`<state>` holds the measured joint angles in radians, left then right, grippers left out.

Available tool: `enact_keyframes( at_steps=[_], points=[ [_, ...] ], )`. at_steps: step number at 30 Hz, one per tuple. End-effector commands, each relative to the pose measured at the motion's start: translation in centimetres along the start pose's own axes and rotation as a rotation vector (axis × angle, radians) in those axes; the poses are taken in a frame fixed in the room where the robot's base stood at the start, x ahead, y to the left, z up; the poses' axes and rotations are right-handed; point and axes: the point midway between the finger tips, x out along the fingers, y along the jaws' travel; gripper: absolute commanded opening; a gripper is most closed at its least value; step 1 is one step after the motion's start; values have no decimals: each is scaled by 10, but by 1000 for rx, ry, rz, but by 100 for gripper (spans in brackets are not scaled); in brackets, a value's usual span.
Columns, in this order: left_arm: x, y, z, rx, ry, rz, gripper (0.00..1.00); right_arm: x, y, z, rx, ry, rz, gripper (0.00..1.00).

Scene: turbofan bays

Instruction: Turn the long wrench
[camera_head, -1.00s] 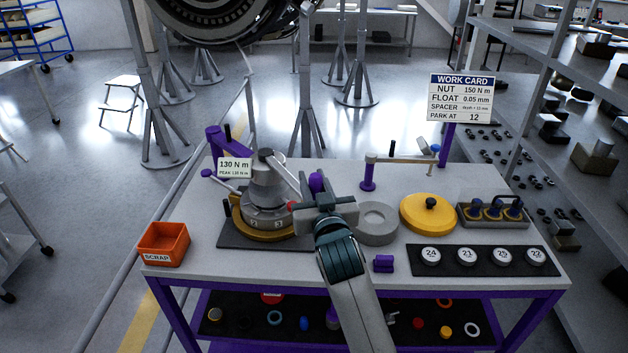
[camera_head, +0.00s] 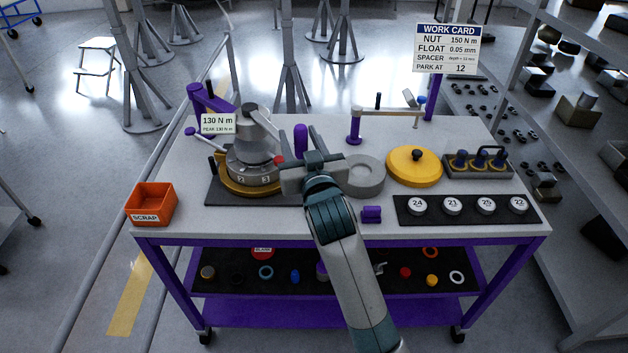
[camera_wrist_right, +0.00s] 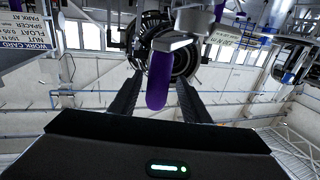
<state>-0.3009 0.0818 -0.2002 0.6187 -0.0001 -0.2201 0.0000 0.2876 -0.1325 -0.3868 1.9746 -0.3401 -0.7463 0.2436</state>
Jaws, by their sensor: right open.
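The long wrench (camera_head: 262,122) sits on top of the round grey fixture (camera_head: 252,165), its grey bar slanting down to the right. An upright purple grip (camera_head: 301,138) stands near the bar's end, just beyond my right gripper (camera_head: 312,160). In the right wrist view the purple grip (camera_wrist_right: 157,88) shows between the two dark, spread fingers. The right gripper is open; I cannot tell whether a finger touches the grip. A sign (camera_head: 218,123) by the fixture reads 130 N m. My left gripper is not in view.
An orange scrap box (camera_head: 151,204) is at the table's left. A grey ring (camera_head: 364,176), a yellow disc (camera_head: 414,167) and a black strip (camera_head: 470,210) with numbered pieces lie right of the gripper. The work card (camera_head: 447,48) reads nut 150 N m.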

Motion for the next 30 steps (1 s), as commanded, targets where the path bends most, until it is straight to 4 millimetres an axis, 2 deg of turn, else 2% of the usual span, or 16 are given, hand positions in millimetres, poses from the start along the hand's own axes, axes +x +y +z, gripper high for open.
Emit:
enact_keyframes(
  at_steps=[19, 24, 30],
  points=[
    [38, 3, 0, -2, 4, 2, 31, -121, -2, 3, 3, -1, -2, 43],
    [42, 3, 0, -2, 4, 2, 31, -142, -3, 2, 1, -1, -3, 43],
    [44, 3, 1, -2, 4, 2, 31, -151, -3, 0, 1, -1, -3, 43]
  ],
)
